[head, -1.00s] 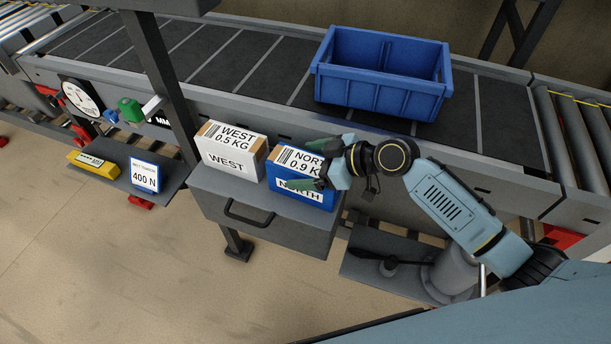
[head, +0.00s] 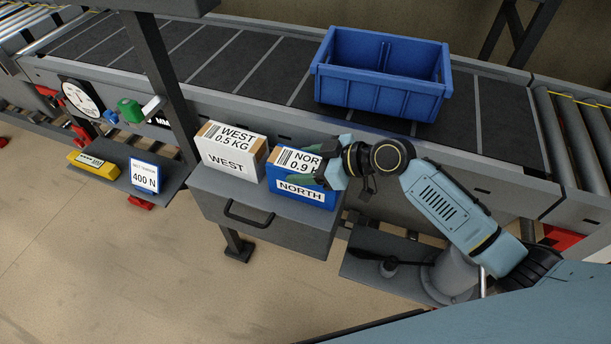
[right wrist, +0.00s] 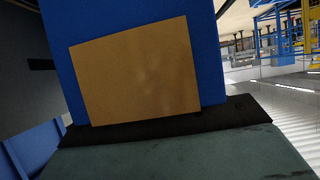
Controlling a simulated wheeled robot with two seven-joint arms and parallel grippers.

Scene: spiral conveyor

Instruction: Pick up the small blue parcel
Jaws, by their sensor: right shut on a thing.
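The small blue parcel (head: 299,191), with white NORTH labels, stands upright on the grey shelf above a drawer (head: 262,222). My right gripper (head: 320,166) comes in from the right and is shut on its right part, covering some of the top label. In the right wrist view the blue parcel (right wrist: 209,60) fills the middle, with a brown patch (right wrist: 135,70) on its face and a dark finger (right wrist: 180,150) against its lower edge. My left gripper is not in view.
A white WEST parcel (head: 228,155) stands close to the left of the blue one. A blue bin (head: 380,95) sits on the conveyor (head: 240,60) behind. A dark post (head: 167,75) rises at the left. A yellow item (head: 92,164) and a 400 N sign (head: 144,177) are farther left.

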